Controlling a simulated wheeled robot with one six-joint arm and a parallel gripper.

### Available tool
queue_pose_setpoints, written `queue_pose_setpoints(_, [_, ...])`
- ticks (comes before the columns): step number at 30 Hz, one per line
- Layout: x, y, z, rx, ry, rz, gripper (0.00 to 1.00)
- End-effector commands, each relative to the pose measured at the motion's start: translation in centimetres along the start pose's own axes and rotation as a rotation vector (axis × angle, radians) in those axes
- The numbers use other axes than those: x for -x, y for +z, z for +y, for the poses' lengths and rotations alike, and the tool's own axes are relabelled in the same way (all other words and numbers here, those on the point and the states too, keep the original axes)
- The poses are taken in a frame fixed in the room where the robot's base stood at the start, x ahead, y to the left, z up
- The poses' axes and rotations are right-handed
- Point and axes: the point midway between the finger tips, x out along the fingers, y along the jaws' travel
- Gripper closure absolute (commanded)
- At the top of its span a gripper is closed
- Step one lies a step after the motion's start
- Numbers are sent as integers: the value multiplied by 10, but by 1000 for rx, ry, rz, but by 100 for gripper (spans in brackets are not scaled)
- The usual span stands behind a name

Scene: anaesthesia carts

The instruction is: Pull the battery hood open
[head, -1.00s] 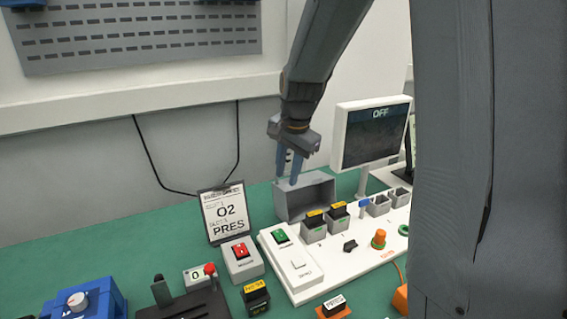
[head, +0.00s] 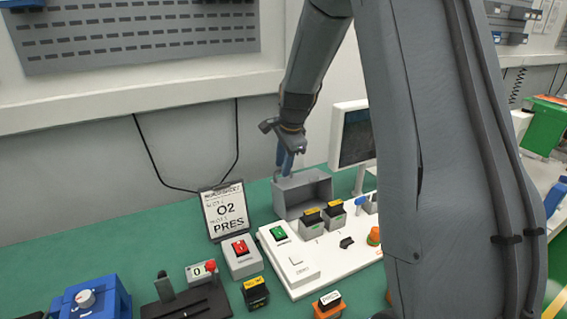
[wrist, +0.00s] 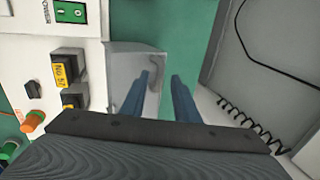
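The battery hood appears to be the grey box-like cover (head: 290,205) at the back of the white panel, its hollow side facing right and forward. In the wrist view it is a pale grey panel (wrist: 125,62) with a curved handle on its right edge. My gripper (head: 284,170) points down at the hood's back left top edge. In the wrist view its two blue fingers (wrist: 161,73) are apart, with the handle showing between them, close to the left finger. I cannot tell whether either finger touches it.
The white panel (head: 328,262) carries a green switch (head: 278,233), labelled battery blocks (head: 334,207) and knobs. A monitor (head: 352,140) stands to the right, partly hidden by my arm. A coiled cable (wrist: 240,115) lies right of my fingers.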

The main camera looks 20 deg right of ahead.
Motion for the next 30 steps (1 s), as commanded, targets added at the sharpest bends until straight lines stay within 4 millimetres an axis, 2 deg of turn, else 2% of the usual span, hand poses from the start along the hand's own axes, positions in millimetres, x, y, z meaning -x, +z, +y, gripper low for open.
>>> queue_pose_setpoints(10, [-4, 0, 0, 1, 0, 0, 72])
queue_pose_setpoints(11, [-4, 0, 0, 1, 0, 0, 75])
queue_pose_setpoints(15, [-4, 0, 0, 1, 0, 0, 99])
queue_pose_setpoints(16, [-4, 0, 0, 1, 0, 0, 100])
queue_pose_setpoints(26, [-2, 1, 2, 1, -18, -3, 100])
queue_pose_setpoints(30, [4, 1, 10, 0, -73, -7, 100])
